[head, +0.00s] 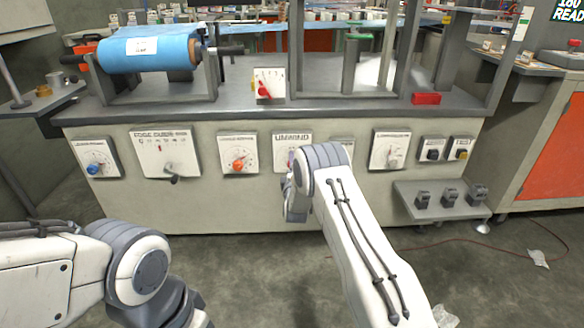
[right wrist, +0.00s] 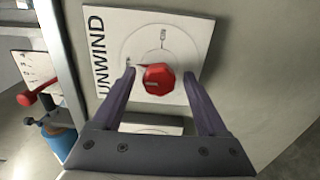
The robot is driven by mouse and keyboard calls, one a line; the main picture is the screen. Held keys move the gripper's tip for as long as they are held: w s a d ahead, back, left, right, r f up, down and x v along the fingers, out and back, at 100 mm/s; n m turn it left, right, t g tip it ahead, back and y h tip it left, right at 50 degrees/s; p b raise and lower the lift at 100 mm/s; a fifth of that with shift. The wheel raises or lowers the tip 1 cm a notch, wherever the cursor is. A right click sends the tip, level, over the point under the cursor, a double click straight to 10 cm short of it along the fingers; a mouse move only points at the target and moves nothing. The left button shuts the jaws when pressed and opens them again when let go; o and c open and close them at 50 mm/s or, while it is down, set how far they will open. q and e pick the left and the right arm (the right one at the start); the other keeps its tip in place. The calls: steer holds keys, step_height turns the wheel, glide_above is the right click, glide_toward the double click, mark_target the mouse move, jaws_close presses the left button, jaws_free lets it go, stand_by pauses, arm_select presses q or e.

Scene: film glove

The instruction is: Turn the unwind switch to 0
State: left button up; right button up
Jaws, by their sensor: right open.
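The unwind switch is a red knob (right wrist: 159,79) on a white plate (right wrist: 112,22) marked UNWIND, seen turned sideways in the right wrist view. A thin pointer on the knob's left side reaches toward a small mark on the dial; another mark sits at the top of the dial. I cannot read the marks clearly. My right gripper (right wrist: 160,75) is open, with one finger on each side of the knob and small gaps visible. In the head view the UNWIND plate (head: 292,137) is mostly hidden behind my right arm. My left gripper is out of view.
An orange-knob dial (head: 238,164) is left of the unwind plate, and another dial plate (head: 390,150) is to its right. A red-lever panel (head: 268,84) stands on the machine top near the blue film roll (head: 148,50). A low shelf (head: 440,203) juts out at right.

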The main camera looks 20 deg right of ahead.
steer(key=p+v, duration=0.3)
steer(key=v, duration=0.7)
steer(key=shift+s+p, duration=0.25)
steer(key=shift+p, duration=0.05)
steer(key=shift+a, duration=0.1)
